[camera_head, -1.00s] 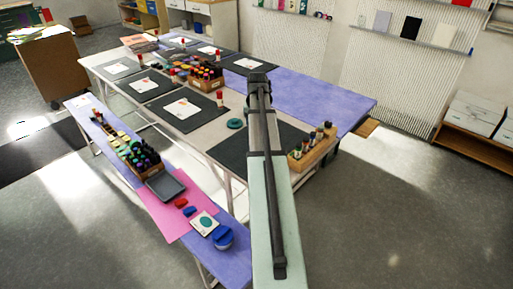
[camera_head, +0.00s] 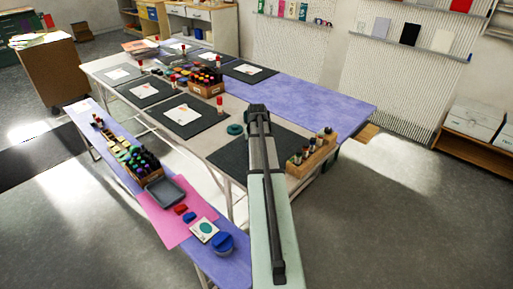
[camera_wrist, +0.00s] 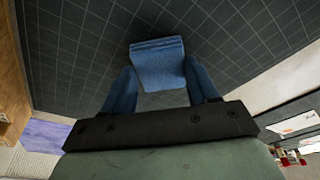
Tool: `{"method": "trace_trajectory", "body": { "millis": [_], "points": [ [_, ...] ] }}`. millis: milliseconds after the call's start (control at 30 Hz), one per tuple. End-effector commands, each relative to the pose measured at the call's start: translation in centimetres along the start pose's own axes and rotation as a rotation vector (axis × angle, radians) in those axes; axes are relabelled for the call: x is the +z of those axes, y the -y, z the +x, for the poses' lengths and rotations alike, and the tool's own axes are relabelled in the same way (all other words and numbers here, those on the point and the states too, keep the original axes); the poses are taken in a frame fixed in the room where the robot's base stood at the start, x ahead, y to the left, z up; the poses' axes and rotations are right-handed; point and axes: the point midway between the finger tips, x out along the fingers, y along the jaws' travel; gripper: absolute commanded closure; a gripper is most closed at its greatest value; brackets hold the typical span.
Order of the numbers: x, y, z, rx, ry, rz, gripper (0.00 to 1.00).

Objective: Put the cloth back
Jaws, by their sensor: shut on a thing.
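The cloth (camera_wrist: 158,68) is a folded blue piece between the fingers of my gripper (camera_wrist: 161,82) in the wrist view. The gripper has blue fingers on a black palm and is shut on the cloth. A dark gridded cutting mat (camera_wrist: 75,50) fills the view beyond it. I cannot tell whether the cloth touches the mat. In the head view my arm reaches over this dark mat (camera_head: 233,158) at the table's near end, and the arm hides the cloth and fingers.
A wooden box of bottles (camera_head: 309,160) stands on the mat's right side. A teal disc (camera_head: 235,129) lies at its far left corner. A low purple bench (camera_head: 233,265) on the left carries a grey tray (camera_head: 166,190) and a blue-lidded tub (camera_head: 222,241). The purple tabletop (camera_head: 320,95) behind is clear.

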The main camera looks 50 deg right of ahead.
Motion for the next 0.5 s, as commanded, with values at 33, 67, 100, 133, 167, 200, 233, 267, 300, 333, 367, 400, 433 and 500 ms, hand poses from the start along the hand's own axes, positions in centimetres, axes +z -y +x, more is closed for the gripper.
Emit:
{"method": "trace_trajectory", "body": {
  "millis": [33, 67, 100, 133, 167, 200, 233, 267, 300, 333, 367, 400, 433, 500],
  "points": [
    [0.04, 0.00, 0.17, 0.000, 0.000, 0.000, 0.71],
    [0.03, 0.00, 0.18, 0.000, -0.001, 0.000, 0.71],
    [0.02, 0.00, 0.16, 0.000, -0.001, 0.000, 0.71],
    [0.01, 0.00, 0.14, 0.000, -0.001, 0.000, 0.71],
    [0.01, 0.00, 0.14, 0.000, -0.001, 0.000, 0.71],
    [0.01, 0.00, 0.13, 0.000, -0.001, 0.000, 0.71],
    [0.01, 0.00, 0.13, 0.000, -0.001, 0.000, 0.71],
    [0.02, 0.00, 0.15, 0.000, -0.001, 0.000, 0.71],
    [0.03, 0.00, 0.20, 0.000, -0.001, 0.000, 0.71],
    [0.05, 0.00, 0.27, 0.000, -0.001, 0.000, 0.71],
    [0.06, 0.00, 0.34, 0.000, -0.001, 0.000, 0.71],
    [0.08, 0.00, 0.43, 0.000, -0.001, 0.000, 0.71],
    [0.08, 0.00, 0.46, 0.000, -0.001, 0.000, 0.40],
    [0.07, 0.00, 0.43, 0.000, -0.001, 0.000, 0.34]
  ]
}}
